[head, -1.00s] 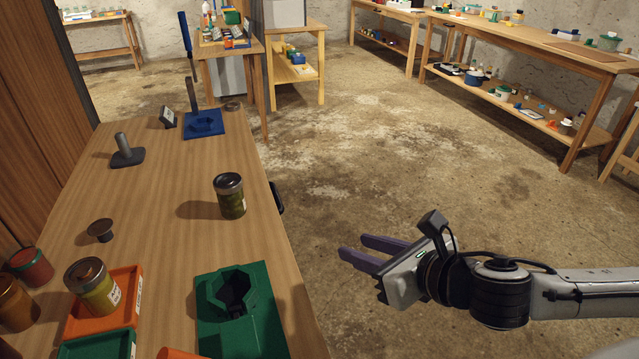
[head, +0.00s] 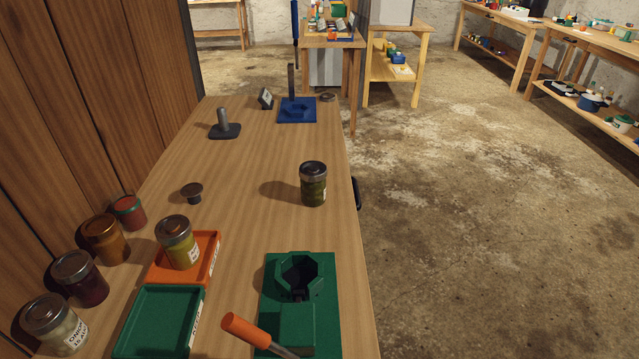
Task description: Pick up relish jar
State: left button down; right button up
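Several lidded glass jars stand upright on the wooden table (head: 262,225). One with dark green contents (head: 313,185) stands alone near the table's right edge. One with yellow-green contents (head: 177,243) stands in the orange tray (head: 206,270). To its left are a red jar (head: 129,212), an amber jar (head: 104,240), a dark purple jar (head: 80,280) and a pale jar labelled onions (head: 54,325). I cannot read a relish label on any of them. Neither of my grippers shows in the head view now.
A green fixture with a hexagonal socket (head: 325,290) sits at the front right, with an orange-handled tool (head: 246,330) beside it. An empty green tray (head: 160,320) is at the front. A blue fixture (head: 298,112) and a grey post on a base (head: 224,127) stand farther back. The floor to the right is clear.

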aim_at(313, 186)
jog(key=k, duration=1.1)
jog(key=u, duration=0.95)
jog(key=i, duration=1.1)
jog(key=z, duration=0.45)
